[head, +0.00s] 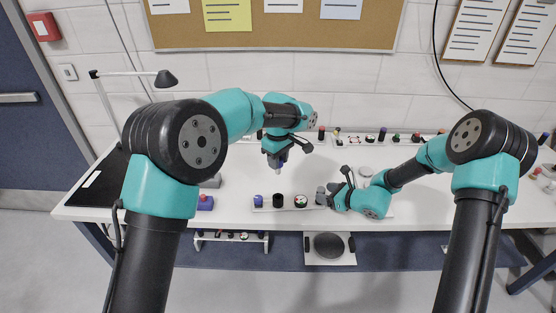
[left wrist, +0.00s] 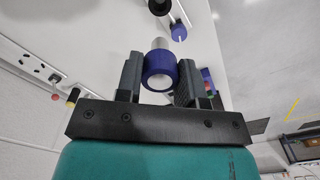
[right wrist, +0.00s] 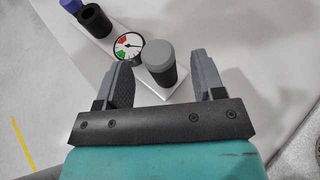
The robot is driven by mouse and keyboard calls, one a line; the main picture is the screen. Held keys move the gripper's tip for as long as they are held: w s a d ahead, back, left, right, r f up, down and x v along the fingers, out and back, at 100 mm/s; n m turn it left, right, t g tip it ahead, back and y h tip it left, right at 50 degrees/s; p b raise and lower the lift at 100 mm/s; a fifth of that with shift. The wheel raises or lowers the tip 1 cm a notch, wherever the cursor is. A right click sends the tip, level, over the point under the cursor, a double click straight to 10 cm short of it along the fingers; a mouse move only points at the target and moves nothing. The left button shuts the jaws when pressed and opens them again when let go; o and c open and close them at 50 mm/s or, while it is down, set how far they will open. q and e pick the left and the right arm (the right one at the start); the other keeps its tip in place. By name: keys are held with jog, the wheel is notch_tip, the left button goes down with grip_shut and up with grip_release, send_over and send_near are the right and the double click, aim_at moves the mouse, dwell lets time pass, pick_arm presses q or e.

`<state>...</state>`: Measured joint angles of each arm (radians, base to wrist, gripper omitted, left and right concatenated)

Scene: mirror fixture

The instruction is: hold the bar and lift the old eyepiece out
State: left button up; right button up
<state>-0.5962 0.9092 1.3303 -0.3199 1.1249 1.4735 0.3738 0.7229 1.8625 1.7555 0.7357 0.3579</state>
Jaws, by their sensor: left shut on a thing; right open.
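My left gripper (head: 279,164) is shut on an eyepiece with a blue collar and silver barrel (left wrist: 160,66), held in the air above and behind the white bar (head: 268,208). The bar lies near the table's front edge. On it stand a blue-topped piece (head: 258,200), a black holder with a dark open top (right wrist: 96,20), a round dial (right wrist: 128,46) and a black post with a grey cap (right wrist: 159,55). My right gripper (right wrist: 160,85) is open at the bar's right end, with the post between or just beyond its fingers; contact cannot be told.
A blue block with a red top (head: 205,202) stands left of the bar. A rail with several small coloured pieces (head: 350,139) runs along the back wall. A dark mat (head: 102,183) and a desk lamp (head: 165,79) are at the left. Bare white table lies behind the bar.

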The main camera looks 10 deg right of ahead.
jog(key=v, duration=0.9)
jog(key=shift+f, duration=0.15)
pick_arm(q)
jog(key=s+a+f+m, duration=0.1)
jog(key=s+a+f, duration=0.1)
jog(key=a, duration=0.8)
jog(key=s+a+f+m, duration=0.2)
jog(key=a, duration=0.8)
jog(key=s+a+f+m, duration=0.1)
jog(key=s+a+f, duration=0.1)
jog(key=a, duration=0.8)
jog(key=shift+a+f+m, duration=0.2)
jog(key=shift+f+m, duration=0.1)
pick_arm(e)
jog(key=s+a+f+n+g+h, duration=0.2)
jog(key=s+a+f+n+g, duration=0.2)
jog(key=s+f+n, duration=0.6)
jog(key=s+a+f+n+g+h, duration=0.3)
jog(key=s+a+f+n+g, duration=0.2)
jog(key=s+f+n, duration=0.5)
jog(key=shift+s+a+f+n, duration=0.35)
jog(key=shift+f+n, duration=0.35)
jog(key=shift+n, duration=2.3)
jog(key=shift+d, duration=0.15)
